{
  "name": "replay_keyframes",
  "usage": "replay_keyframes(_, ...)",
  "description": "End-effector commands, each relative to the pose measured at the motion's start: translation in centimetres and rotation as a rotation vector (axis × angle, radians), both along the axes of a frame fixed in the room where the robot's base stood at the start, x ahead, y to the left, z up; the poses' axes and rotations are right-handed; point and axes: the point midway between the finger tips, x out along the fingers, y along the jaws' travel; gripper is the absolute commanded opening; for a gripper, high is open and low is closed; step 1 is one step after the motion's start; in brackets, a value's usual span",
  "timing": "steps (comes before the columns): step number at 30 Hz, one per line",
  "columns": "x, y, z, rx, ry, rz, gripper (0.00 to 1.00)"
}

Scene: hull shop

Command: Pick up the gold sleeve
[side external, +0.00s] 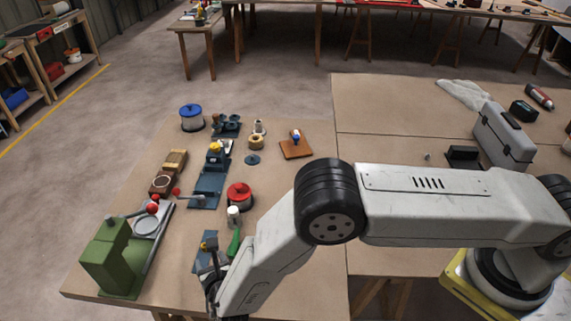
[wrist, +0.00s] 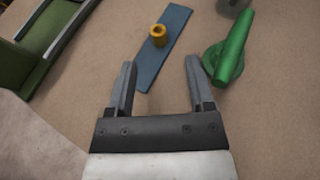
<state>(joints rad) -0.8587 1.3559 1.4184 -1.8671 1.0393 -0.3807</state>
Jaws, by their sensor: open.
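The gold sleeve (wrist: 158,35) is a small golden ring-shaped piece on a flat blue strip (wrist: 165,48) in the wrist view. My gripper (wrist: 158,70) is open and empty, and its two fingers point toward the strip. The sleeve shows beyond the fingertips, roughly between their lines and apart from them. In the side external view my gripper (side external: 212,285) is low at the near end of the table, by a blue strip (side external: 205,250). The sleeve is too small or hidden there for me to tell it clearly.
A green handled piece (wrist: 230,55) lies just right of the right finger. A green machine (wrist: 45,45) stands at left; it also shows in the side view (side external: 108,258). A red-topped round container (side external: 239,195) and a white-capped bottle (side external: 233,217) stand farther along the table.

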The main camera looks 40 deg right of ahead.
Motion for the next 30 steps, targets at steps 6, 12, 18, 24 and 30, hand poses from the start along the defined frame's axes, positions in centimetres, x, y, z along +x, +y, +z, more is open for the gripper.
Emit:
replay_keyframes(6, 0.3, -0.1, -0.1, 0.000, 0.000, -0.001, 0.68)
replay_keyframes(12, 1.9, -0.5, -0.7, 0.001, 0.000, -0.001, 0.68)
replay_keyframes(18, 3.8, -0.9, -1.5, 0.002, 0.001, -0.002, 0.68)
replay_keyframes(24, 4.7, -1.1, -1.8, -0.001, 0.000, 0.000, 0.68)
replay_keyframes(30, 4.8, -1.1, -1.8, -0.001, 0.000, 0.000, 0.68)
